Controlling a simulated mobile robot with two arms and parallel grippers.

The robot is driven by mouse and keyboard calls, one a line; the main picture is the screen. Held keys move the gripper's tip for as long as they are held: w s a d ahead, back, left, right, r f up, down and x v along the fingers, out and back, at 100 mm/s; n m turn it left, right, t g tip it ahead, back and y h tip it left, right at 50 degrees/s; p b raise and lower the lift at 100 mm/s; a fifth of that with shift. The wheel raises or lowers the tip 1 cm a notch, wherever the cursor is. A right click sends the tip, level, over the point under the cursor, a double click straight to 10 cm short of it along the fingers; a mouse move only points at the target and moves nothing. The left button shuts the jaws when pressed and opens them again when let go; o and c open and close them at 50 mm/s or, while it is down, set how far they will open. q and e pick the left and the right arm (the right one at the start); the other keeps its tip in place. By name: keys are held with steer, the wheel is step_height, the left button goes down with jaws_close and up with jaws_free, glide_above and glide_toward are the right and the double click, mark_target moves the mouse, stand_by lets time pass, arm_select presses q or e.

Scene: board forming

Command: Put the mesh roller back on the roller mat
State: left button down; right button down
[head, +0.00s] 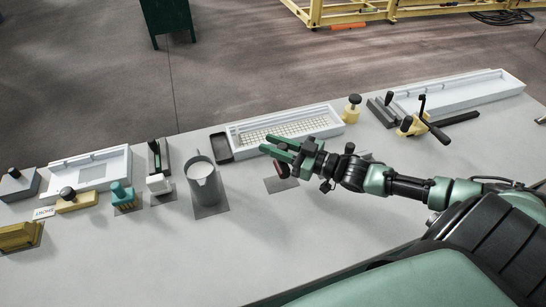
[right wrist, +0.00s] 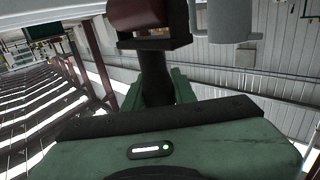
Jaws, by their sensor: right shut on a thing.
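My right gripper (head: 266,144) reaches in from the right above the table. It is shut on the black handle of a tool with a dark red block-like head, which I take to be the mesh roller (head: 282,169). In the right wrist view the dark red head (right wrist: 146,14) and black handle (right wrist: 155,72) show beyond the green gripper body. In the head view the fingers hide much of the tool. A flat grey mat (head: 276,186), apparently the roller mat, lies bare on the table just below the held tool. My left gripper is not in view.
A grey jug (head: 203,182) stands on a mat to the left. A white tray with a mesh (head: 326,112) lies behind the gripper, beside a dark tray (head: 220,147). Other tools and trays line the table's back edge. The front of the table (head: 240,250) is clear.

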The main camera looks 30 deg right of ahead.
mark_target(283, 169)
step_height(283, 169, down, 5)
steer(key=shift+f, duration=0.1)
stand_by(0.3)
steer(key=shift+f, duration=0.15)
steer(key=c, duration=1.1)
jaws_free()
steer(key=shift+c, duration=0.2)
